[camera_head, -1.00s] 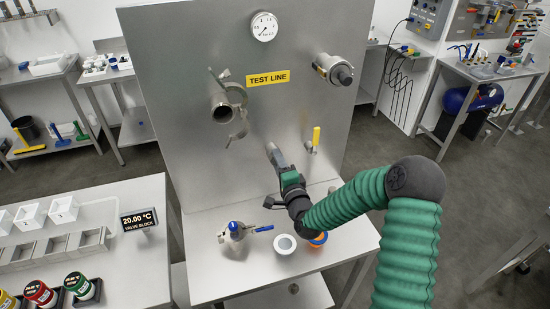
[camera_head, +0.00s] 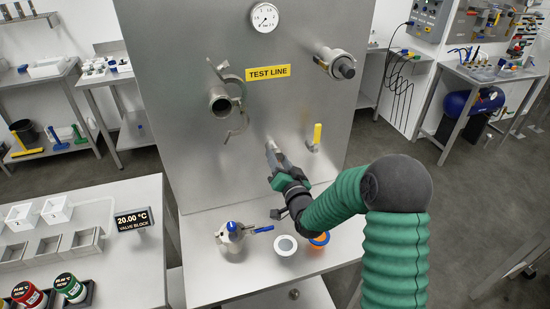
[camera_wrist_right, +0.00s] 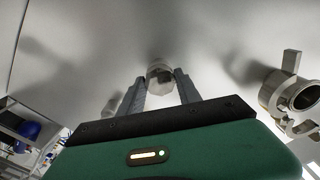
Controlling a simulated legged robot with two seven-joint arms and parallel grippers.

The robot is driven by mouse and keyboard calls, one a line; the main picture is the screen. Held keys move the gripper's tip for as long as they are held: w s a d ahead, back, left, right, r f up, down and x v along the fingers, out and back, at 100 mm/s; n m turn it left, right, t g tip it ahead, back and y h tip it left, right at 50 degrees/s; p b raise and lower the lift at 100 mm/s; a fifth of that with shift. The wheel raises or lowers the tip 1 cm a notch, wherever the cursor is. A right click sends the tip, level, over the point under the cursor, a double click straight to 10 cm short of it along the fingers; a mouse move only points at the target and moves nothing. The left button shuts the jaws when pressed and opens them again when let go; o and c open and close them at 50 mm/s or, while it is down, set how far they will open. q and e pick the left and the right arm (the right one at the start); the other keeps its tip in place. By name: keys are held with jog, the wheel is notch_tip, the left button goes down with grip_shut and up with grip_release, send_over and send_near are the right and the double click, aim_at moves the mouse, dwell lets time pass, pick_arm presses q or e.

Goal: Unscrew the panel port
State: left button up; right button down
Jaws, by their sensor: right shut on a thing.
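The panel port (camera_wrist_right: 160,76), a small pale metal fitting on the steel panel (camera_head: 190,140), sits between the fingertips of my right gripper (camera_wrist_right: 160,88) in the right wrist view. The fingers are shut on it from both sides. In the head view my right gripper (camera_head: 270,150) reaches the panel's lower middle, and its fingers hide most of the port. My left gripper is not in view.
A pipe stub with an open hanging clamp (camera_head: 240,121) is left of my gripper. A yellow-handled valve (camera_head: 316,136) is close on the right. A blue-handled valve (camera_head: 233,232), a white-rimmed cup (camera_head: 285,245) and an orange ring (camera_head: 319,239) stand on the shelf below.

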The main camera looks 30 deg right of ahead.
jog(key=shift+d+r, duration=0.2)
jog(key=shift+r, duration=0.05)
jog(key=n+b, duration=0.2)
jog(key=shift+f+n, duration=0.2)
jog(key=shift+n, duration=0.1)
jog(key=shift+a+n+b, duration=0.1)
jog(key=shift+n+b, duration=0.3)
jog(key=shift+n, duration=0.3)
jog(key=shift+r+n, duration=0.25)
jog(key=shift+n, duration=0.35)
jog(key=c, duration=1.1)
grip_release()
jog(key=shift+s+f, duration=0.1)
jog(key=shift+s, duration=0.05)
